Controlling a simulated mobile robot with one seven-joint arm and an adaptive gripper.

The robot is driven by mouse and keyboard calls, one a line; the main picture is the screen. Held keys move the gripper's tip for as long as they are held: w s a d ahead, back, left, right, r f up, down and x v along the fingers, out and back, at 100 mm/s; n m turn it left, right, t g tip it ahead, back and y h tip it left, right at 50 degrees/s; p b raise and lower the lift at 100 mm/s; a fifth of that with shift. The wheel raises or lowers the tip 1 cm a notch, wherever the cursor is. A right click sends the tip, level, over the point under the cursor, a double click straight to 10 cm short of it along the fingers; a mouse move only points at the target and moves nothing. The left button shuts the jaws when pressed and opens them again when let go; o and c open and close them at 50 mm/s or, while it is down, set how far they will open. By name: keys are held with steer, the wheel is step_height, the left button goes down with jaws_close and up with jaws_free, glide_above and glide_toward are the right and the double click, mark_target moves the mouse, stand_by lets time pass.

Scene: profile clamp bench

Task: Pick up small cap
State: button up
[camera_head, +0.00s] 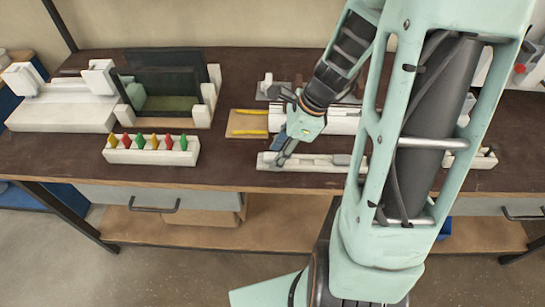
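My gripper (282,154) reaches down over the front middle of the bench. Its tips are at the left part of a long white holder (322,163) near the bench's front edge. I cannot make out a small cap for certain, and anything between or under the fingers is too small to tell. The finger gap is not clear from this view. A white block (150,157) to the left holds a row of small pointed yellow, red and green pieces.
Behind my gripper are a white profile fixture (338,121) and a wooden board (247,131) with yellow strips. A dark upright rack (170,82) and a white clamp-like fixture (62,105) stand at the left. Bare brown bench top (225,170) lies between block and holder.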

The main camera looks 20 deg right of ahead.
steer(key=c, duration=0.8)
steer(key=shift+r, duration=0.1)
